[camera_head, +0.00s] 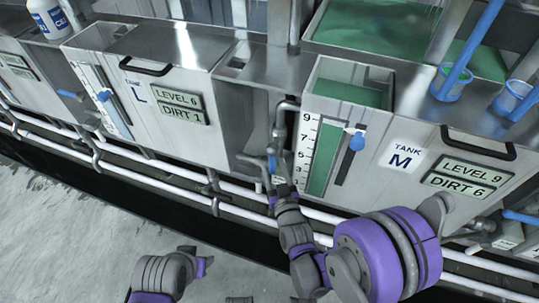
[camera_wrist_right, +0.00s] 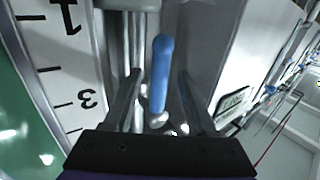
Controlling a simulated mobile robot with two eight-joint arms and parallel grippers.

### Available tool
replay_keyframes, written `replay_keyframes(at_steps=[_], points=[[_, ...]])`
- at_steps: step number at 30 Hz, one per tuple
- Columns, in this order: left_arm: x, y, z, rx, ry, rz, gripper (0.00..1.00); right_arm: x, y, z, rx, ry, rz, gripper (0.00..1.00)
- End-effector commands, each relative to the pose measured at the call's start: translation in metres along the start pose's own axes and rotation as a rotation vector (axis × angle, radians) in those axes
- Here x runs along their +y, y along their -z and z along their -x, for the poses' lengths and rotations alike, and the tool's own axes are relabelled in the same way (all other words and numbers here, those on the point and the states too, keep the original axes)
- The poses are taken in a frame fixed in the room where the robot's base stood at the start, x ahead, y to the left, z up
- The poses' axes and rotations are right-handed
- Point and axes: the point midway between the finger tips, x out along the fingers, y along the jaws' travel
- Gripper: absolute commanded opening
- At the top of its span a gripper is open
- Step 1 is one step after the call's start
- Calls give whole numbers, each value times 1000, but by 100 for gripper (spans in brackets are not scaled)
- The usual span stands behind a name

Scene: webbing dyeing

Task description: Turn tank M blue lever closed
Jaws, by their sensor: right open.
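Tank M (camera_head: 404,156) is the metal tank on the right, with a green level gauge beside the scale. A blue lever (camera_head: 272,162) sits on the pipe valve at the left side of tank M. In the right wrist view the blue lever (camera_wrist_right: 161,72) stands upright between my two fingers. My right gripper (camera_head: 277,182) is open around the lever, with a gap seen on both sides. Part of my left arm shows at the bottom of the head view; its gripper cannot be made out.
Tank L (camera_head: 137,95) stands to the left, with its own gauge. White pipes (camera_head: 165,170) run along the front below the tanks. Another blue handle (camera_head: 357,141) is on tank M's front slot. Grey floor (camera_head: 80,225) lies open at lower left.

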Motion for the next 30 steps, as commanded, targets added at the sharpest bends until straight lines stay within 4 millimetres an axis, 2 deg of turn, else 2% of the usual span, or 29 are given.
replay_keyframes(at_steps=[3,9,20,30], points=[[0,0,0,0,0,0,50,0,-1,-22,-1,0,-1,57],[0,0,-1,0,0,0,50,0,-1,-45,-1,0,-1,57],[0,0,-1,-1,0,0,50,0,0,-50,-1,0,-1,57],[0,0,-1,0,0,0,50,0,0,-50,-1,0,-1,0]])
